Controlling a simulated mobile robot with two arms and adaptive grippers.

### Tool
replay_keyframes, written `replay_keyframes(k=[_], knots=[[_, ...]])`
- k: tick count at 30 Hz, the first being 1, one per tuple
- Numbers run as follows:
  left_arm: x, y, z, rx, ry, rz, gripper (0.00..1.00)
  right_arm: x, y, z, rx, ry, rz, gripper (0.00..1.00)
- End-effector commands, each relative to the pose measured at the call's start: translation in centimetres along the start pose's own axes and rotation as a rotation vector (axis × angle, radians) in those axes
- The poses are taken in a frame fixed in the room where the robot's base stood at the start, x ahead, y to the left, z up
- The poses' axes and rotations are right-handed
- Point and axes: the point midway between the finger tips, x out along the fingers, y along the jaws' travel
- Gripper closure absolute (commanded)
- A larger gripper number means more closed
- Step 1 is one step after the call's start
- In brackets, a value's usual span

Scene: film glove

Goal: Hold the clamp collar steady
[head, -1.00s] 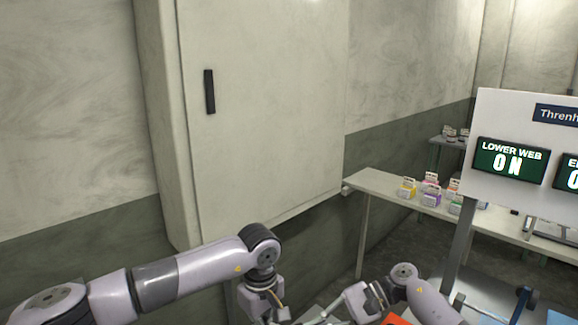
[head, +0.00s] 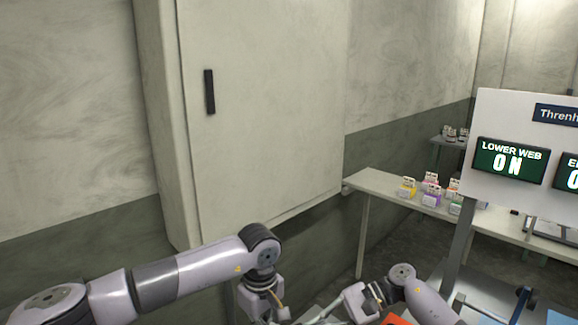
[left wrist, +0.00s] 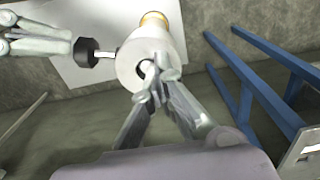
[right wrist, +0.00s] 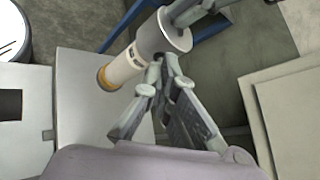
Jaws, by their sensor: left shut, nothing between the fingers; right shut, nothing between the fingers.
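The clamp collar (left wrist: 153,42) looks like a pale cylinder with a round opening in its near end. A black knob (left wrist: 86,51) on a short metal stem sticks out of its side. My left gripper (left wrist: 158,80) is shut and empty, its tips in front of the opening; I cannot tell whether they touch it. In the right wrist view the collar (right wrist: 166,34) sits at the end of a white tube with an orange-gold ring (right wrist: 105,79). My right gripper (right wrist: 160,67) is shut and empty, its tips close below the collar. The head view does not show the collar clearly.
A white table (head: 375,186) with several small coloured boxes stands at the right by the wall. A sign panel (head: 510,112) reads "LOWER WEB ON". A tall pale cabinet (head: 265,110) stands behind my arms. Blue legs (left wrist: 262,75) show in the left wrist view.

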Motion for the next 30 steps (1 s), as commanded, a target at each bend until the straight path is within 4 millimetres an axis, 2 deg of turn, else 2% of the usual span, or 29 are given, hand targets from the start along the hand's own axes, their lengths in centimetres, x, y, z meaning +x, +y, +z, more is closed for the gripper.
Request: replay_keyframes(k=[1, 30], knots=[[0.66, -0.32, -0.02, -0.002, -0.001, -0.012, 1.00, 0.14, 0.06, -0.13, 0.001, 0.000, 0.001, 1.00], [0.65, -0.27, 0.13, 0.002, -0.003, -0.011, 1.00, 0.39, -0.43, -0.27, -0.001, -0.001, 0.001, 1.00]])
